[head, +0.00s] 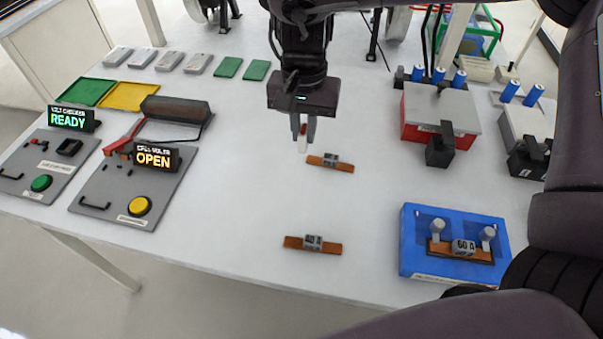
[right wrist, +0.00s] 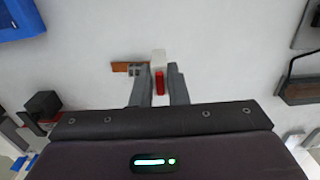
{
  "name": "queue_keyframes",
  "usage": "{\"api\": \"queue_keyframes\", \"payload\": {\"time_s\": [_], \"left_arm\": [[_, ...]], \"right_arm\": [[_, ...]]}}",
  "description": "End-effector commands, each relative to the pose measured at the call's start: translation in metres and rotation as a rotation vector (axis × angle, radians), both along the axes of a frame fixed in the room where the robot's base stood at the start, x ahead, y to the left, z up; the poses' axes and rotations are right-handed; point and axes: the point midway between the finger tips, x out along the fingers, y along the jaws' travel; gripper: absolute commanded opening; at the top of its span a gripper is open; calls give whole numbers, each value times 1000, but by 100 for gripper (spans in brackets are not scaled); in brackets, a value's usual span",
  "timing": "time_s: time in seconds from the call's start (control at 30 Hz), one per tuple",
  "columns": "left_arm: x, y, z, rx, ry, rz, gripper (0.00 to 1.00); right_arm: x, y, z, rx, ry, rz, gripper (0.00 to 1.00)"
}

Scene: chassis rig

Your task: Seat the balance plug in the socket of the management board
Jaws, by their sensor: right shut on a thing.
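My right gripper (head: 303,124) points down over the middle of the white table and is shut on a small white and red piece that looks like the balance plug (head: 302,145). The plug appears held above the table, near a copper-coloured fuse strip. I cannot tell which item is the management board, and no socket is clear. My left gripper is not in view.
Fuse strips (head: 330,162) and (head: 312,245) lie on the table. A blue holder (head: 412,250) with a 60 A strip stands at the front right. A red box (head: 411,123) is right of the gripper. Two panels, a dark pack (head: 175,108) and trays are at left.

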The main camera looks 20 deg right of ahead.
Motion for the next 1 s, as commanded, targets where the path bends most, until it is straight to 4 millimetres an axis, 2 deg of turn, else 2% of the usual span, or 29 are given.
{"api": "queue_keyframes", "payload": {"time_s": [0.03, 0.23, 0.47, 0.7, 1.0], "left_arm": [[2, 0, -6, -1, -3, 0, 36], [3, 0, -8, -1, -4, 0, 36], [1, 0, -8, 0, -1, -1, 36], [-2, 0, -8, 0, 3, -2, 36], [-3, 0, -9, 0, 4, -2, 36]], "right_arm": [[-1, 0, -19, 3, 8, -1, 0], [-1, 0, -57, 1, 3, -1, 0], [0, 0, -73, 0, 0, -1, 0], [0, 0, -104, 1, 1, -1, 0], [0, 0, -108, 0, -1, 0, 0]]}}
